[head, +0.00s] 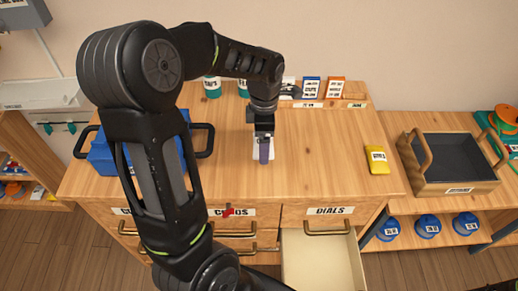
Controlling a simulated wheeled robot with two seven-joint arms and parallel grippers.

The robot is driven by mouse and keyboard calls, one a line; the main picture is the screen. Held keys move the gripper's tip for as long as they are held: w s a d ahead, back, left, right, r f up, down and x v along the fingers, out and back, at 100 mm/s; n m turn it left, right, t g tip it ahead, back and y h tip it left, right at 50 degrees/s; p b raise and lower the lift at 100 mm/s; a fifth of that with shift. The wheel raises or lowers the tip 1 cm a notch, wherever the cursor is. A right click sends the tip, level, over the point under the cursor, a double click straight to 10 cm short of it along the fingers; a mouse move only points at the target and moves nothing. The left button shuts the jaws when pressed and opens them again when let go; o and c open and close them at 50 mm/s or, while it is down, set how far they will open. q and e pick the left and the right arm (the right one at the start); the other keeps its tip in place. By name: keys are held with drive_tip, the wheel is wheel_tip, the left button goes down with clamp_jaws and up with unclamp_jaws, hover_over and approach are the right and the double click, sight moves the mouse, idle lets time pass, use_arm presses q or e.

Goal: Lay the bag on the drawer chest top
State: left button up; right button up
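A small yellow bag (376,160) with a white label lies flat on the right part of the wooden drawer chest top (320,150). My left gripper (264,139) points down over the middle of the chest top, well to the left of the bag. A purple piece (264,152) with a white part beside it shows right at its fingertips. I cannot tell whether the fingers are shut on it. My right gripper is out of view.
A blue crate (103,155) with dark handles stands on the chest's left. Canisters and small labelled boxes (311,87) line the back. The drawer labelled DIALS (320,262) is open and looks empty. A wooden tray (458,188) stands on the right-hand shelf unit.

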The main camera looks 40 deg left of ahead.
use_arm(q)
drive_tip(key=shift+f, duration=0.4)
drive_tip(key=shift+f, duration=1.85)
drive_tip(key=shift+f, duration=0.1)
drive_tip(key=shift+f, duration=0.15)
drive_tip(key=o, duration=1.2)
drive_tip(key=shift+c, duration=0.2)
wheel_tip(320, 180, up, 12)
drive_tip(key=shift+r, duration=0.25)
